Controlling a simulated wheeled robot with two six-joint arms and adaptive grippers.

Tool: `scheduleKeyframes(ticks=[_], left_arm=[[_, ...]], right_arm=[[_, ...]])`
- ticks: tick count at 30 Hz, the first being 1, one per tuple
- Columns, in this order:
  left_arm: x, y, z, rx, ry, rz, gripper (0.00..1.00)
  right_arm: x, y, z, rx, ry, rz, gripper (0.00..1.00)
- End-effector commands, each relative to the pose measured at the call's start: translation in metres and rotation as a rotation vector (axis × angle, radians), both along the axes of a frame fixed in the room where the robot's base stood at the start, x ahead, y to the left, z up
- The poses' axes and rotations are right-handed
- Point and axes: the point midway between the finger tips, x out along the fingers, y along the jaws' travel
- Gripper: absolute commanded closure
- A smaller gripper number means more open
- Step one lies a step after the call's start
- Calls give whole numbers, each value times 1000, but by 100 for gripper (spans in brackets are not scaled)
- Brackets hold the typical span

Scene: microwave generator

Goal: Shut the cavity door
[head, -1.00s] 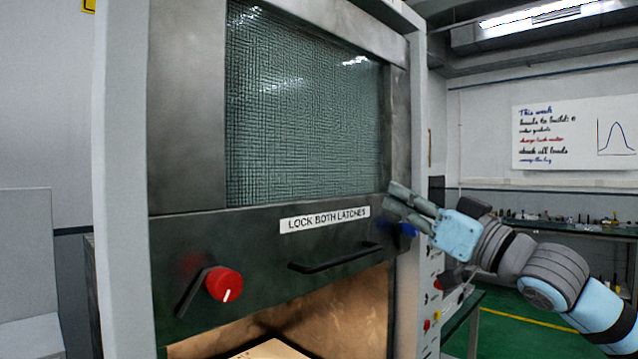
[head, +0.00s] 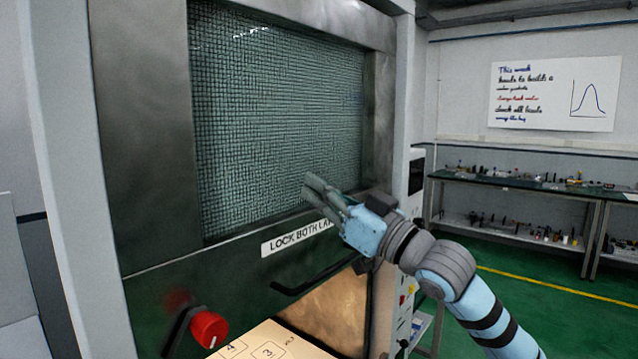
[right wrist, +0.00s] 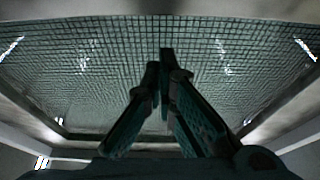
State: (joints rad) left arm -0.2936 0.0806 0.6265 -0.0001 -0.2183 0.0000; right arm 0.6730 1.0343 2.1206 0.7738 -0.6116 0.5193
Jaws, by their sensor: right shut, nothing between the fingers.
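The cavity door (head: 150,290) is a dark panel with a large mesh window (head: 275,110). It hangs above the lit cavity (head: 335,315), whose lower part shows open beneath it. The door carries a black handle (head: 312,276), a red latch knob (head: 208,329) at the lower left and a label (head: 296,239) reading "LOCK BOTH LATCHES". My right gripper (head: 318,192) is shut and empty, in front of the window's lower edge, partly covering the label. In the right wrist view its fingers (right wrist: 162,70) point at the mesh. I cannot tell whether they touch it. The blue latch is hidden.
A pale numbered board (head: 265,345) shows at the cavity opening. The cabinet's right post (head: 385,250) stands beside my right arm. A workbench (head: 530,184) with small items and a whiteboard (head: 553,93) are farther back. Green floor (head: 545,320) lies open at right.

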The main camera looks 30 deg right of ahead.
Motion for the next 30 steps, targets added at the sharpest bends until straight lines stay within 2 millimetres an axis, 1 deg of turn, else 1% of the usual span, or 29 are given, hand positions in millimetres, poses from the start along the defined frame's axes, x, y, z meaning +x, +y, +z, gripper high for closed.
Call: scheduleKeyframes(ticks=[1, 4, 8, 16, 20, 23, 27, 30], left_arm=[[-2, 0, -15, 0, 3, 0, 22], [-7, 0, -21, -1, 13, 1, 22], [-8, -1, -22, -1, 16, 1, 22], [-8, -1, -21, -1, 15, 1, 22], [-8, -1, -26, -1, 15, 1, 22], [-8, -1, -35, -1, 15, 1, 22], [-8, -1, -55, -1, 14, 1, 22], [-8, -1, -60, -1, 14, 1, 22]], right_arm=[[1, 0, -20, -1, 4, 1, 100], [0, 0, -30, 1, 2, 1, 100], [0, 0, -34, 1, 1, -1, 100], [-1, 0, -33, 2, 1, 1, 100], [-1, 0, -37, 2, 2, 1, 100], [0, 0, -48, 2, 2, 1, 100], [0, 0, -71, 3, 5, 3, 100], [4, 5, -89, 3, 8, 17, 100]])
